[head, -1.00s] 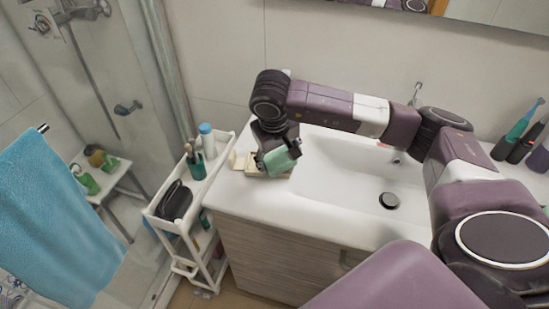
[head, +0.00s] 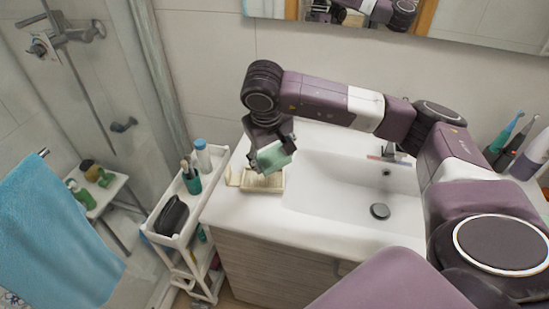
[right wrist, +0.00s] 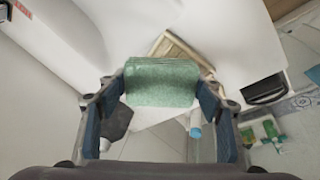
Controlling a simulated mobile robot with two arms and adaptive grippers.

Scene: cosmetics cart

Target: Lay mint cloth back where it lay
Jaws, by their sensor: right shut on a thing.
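The mint cloth (head: 273,156) is a small folded green block. My right gripper (head: 270,148) is shut on it, above the left end of the sink counter. In the right wrist view the cloth (right wrist: 161,82) sits between the two fingers. A cream ridged dish (head: 263,186) lies on the counter just below the cloth; in the right wrist view its tan frame (right wrist: 182,48) shows partly hidden behind the cloth. The cloth appears to be above the dish, but I cannot tell the exact gap. My left gripper is not in view.
A white cart (head: 183,238) stands left of the counter, with a black pouch (head: 172,216), a green cup (head: 192,184) and a blue-capped bottle (head: 203,156). The white basin (head: 345,190) is empty. A blue towel (head: 55,235) hangs at the left.

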